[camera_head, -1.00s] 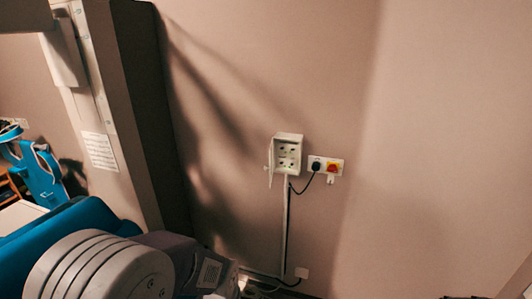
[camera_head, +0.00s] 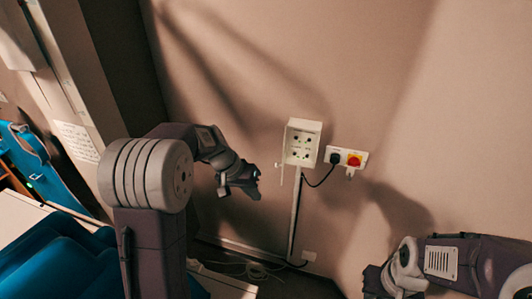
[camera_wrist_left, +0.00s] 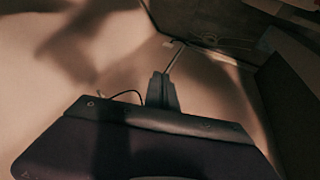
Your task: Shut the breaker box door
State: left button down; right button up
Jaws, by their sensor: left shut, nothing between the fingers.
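The breaker box (camera_head: 309,126) is a small white box on the wall in the head view. Its front is uncovered, with dark sockets or switches showing inside. A thin pale strip (camera_head: 281,177) at its lower left looks like the open door seen nearly edge-on. My left gripper (camera_head: 256,181) is shut and empty, to the left of the box and slightly lower, apart from it in the picture. Its closed fingers (camera_wrist_left: 162,90) also show in the left wrist view, where I cannot make out the box. My right gripper (camera_head: 378,284) is low at the right; its fingers are unclear.
A conduit (camera_head: 295,216) and cable run down to the floor. A blue padded surface (camera_head: 62,258) lies at lower left.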

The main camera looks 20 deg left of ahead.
pick_arm(q)
jog(key=w+a+r+n+t+h+p, duration=0.15)
jog(key=w+a+r+p, duration=0.25)
jog(key=w+a+r, duration=0.5)
jog(key=w+d+f+p, duration=0.5)
jog(key=d+f+p, duration=0.1)
jog(key=d+f, duration=0.3)
jog(key=shift+w+m+t, duration=0.35)
jog(key=shift+t, duration=0.1)
jog(key=shift+d, duration=0.15)
